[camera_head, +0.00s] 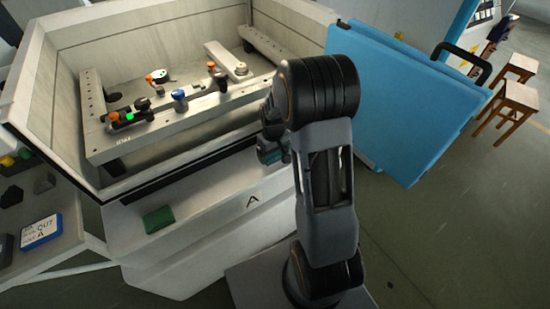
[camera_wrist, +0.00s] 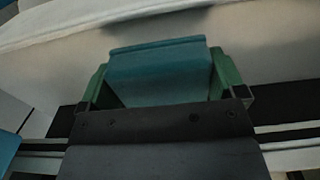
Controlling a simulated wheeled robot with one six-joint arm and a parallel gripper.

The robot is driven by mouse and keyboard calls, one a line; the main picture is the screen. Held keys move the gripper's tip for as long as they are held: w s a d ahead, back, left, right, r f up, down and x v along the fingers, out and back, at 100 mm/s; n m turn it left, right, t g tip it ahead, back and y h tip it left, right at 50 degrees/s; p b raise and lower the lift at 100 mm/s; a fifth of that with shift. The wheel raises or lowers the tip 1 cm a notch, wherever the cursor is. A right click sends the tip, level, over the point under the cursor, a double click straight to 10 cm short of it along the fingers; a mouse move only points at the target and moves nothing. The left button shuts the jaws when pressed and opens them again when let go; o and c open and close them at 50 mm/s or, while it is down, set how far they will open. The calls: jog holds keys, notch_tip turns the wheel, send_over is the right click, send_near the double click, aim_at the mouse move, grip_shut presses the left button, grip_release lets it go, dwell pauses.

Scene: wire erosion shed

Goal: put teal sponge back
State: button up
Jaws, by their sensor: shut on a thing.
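The teal sponge (camera_wrist: 158,72) is a block held between the two green fingers of my gripper (camera_wrist: 160,88) in the wrist view. My gripper is shut on it, with a finger against each side. A pale surface lies beyond the sponge; I cannot tell whether the sponge touches it. In the head view, a small part of the teal sponge or gripper end (camera_head: 270,152) shows left of my arm, by the front edge of the machine tub. My arm hides most of that spot.
A green block (camera_head: 158,219) lies on the pale ledge, left of a label marked A (camera_head: 253,200). The machine tub (camera_head: 60,120) holds a rail with several clamps. A blue door (camera_head: 410,100) stands right of my arm. A side table (camera_head: 60,262) is at left.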

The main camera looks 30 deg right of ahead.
aim_at(275, 159)
jog(key=shift+w+d+f, duration=0.25)
jog(key=shift+d+f, duration=0.05)
jog(key=shift+f, duration=0.2)
jog(key=shift+d+f, duration=0.1)
jog(key=shift+f, duration=1.5)
jog(key=shift+f, duration=0.2)
jog(key=o, duration=0.7)
notch_tip(275, 159, up, 12)
jog(key=shift+w+f, duration=0.1)
jog(key=shift+f, duration=0.1)
jog(key=s+a+r+t, duration=0.1)
jog(key=s+a+r, duration=0.2)
jog(key=s, duration=0.2)
jog(key=s+a+r+m+t, duration=0.1)
jog(key=s+a+r, duration=0.2)
jog(key=s, duration=0.2)
jog(key=s+a+r+t, duration=0.1)
jog(key=s+a+r, duration=0.2)
jog(key=s, duration=0.3)
jog(key=shift+a+r, duration=0.3)
jog(key=shift+r, duration=0.3)
